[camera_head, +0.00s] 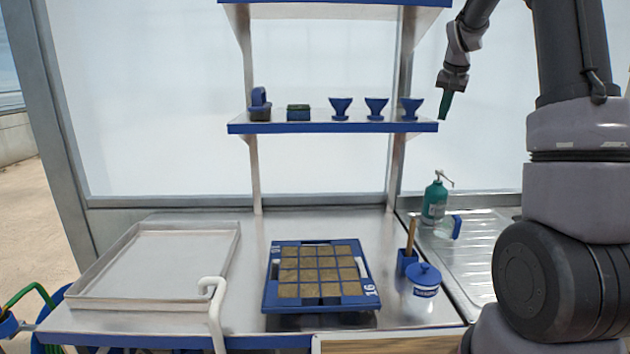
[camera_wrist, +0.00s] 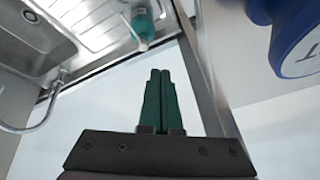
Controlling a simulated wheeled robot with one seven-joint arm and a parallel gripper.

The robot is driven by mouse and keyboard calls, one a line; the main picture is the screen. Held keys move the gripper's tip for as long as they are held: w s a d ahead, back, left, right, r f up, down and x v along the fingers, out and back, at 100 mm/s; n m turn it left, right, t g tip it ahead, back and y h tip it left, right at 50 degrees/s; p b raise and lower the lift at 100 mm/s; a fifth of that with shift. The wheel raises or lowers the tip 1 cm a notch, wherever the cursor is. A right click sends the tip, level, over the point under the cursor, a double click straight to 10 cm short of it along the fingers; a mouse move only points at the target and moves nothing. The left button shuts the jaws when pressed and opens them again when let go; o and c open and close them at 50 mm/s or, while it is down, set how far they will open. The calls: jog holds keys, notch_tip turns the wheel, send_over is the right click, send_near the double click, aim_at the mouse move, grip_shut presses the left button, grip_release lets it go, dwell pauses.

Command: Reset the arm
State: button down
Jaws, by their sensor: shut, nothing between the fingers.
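My gripper (camera_head: 444,106) is at the upper right in the head view, beside the right end of the middle shelf and above the sink area. In the wrist view its two green fingers (camera_wrist: 160,75) are pressed together with nothing between them. My arm comes down from the upper right in the head view.
The blue-edged shelf (camera_head: 330,127) holds several small blue items, close to my gripper. On the steel bench are a seed tray (camera_head: 268,298), an empty metal tray (camera_head: 88,287), a lidded blue-and-white pot (camera_head: 424,281) and a green pump bottle (camera_head: 434,201). Air over the bench is free.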

jog(key=s+a+r+y, duration=0.1)
jog(key=s+a+r, duration=0.2)
jog(key=s, duration=0.3)
jog(key=s+a+r, duration=0.3)
jog(key=s+r, duration=0.1)
jog(key=s, duration=0.2)
jog(key=s+a+f+t, duration=0.1)
jog(key=s+a, duration=0.3)
jog(key=s, duration=0.9)
jog(key=s+a+f+n+t+y, duration=0.1)
jog(key=s+a, duration=0.4)
jog(key=s, duration=0.8)
jog(key=shift+f+n+y, duration=0.3)
jog(key=shift+f, duration=0.15)
